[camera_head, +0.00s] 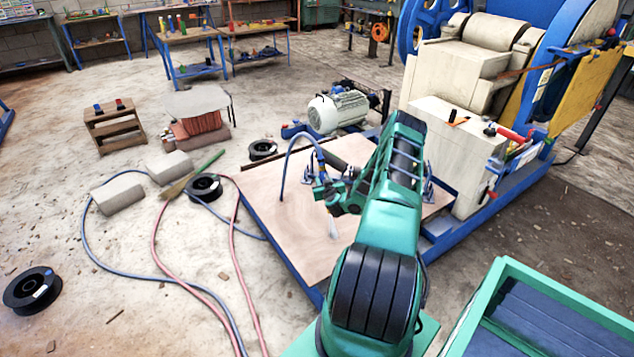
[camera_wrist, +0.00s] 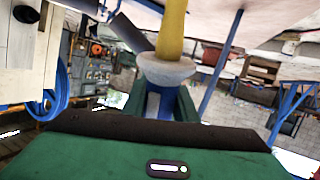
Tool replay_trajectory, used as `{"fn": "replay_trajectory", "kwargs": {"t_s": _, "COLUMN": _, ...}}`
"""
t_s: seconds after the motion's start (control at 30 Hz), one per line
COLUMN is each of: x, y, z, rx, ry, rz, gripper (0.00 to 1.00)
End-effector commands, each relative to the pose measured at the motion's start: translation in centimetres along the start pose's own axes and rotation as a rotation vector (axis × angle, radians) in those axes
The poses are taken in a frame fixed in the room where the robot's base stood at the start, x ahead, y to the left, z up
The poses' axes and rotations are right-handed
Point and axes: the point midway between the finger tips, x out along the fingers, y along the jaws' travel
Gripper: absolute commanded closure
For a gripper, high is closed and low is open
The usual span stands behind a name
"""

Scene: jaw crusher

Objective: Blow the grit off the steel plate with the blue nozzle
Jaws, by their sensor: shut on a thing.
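A broad pinkish-tan plate (camera_head: 275,235) lies flat on a low blue frame in the head view; I take it for the steel plate. My gripper (camera_head: 328,190) is over its middle, partly hidden by my arm. The gripper in the wrist view (camera_wrist: 160,104) is shut on the blue nozzle (camera_wrist: 154,106), with a whitish collar and a yellow length beyond it. A blue hose (camera_head: 284,165) arches from near my gripper down towards the plate. A small whitish patch (camera_head: 333,229) shows below the gripper. I cannot make out separate grit.
The jaw crusher (camera_head: 460,130) stands behind and right of the plate. A grey motor (camera_head: 338,110) is behind it. Blue and red hoses (camera_head: 155,240) and black reels (camera_head: 32,290) lie on the floor at left. A green bin (camera_head: 545,310) is at front right.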

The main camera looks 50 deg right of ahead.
Motion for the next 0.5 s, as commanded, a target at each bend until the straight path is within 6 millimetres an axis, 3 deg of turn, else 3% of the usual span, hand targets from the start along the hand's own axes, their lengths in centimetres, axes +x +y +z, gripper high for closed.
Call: {"fn": "replay_trajectory", "kwargs": {"t_s": 0.5, "x": -2.7, "y": 1.2, "z": 1.0, "rx": 0.002, "ry": 0.000, "rz": 0.000, "gripper": 1.00}}
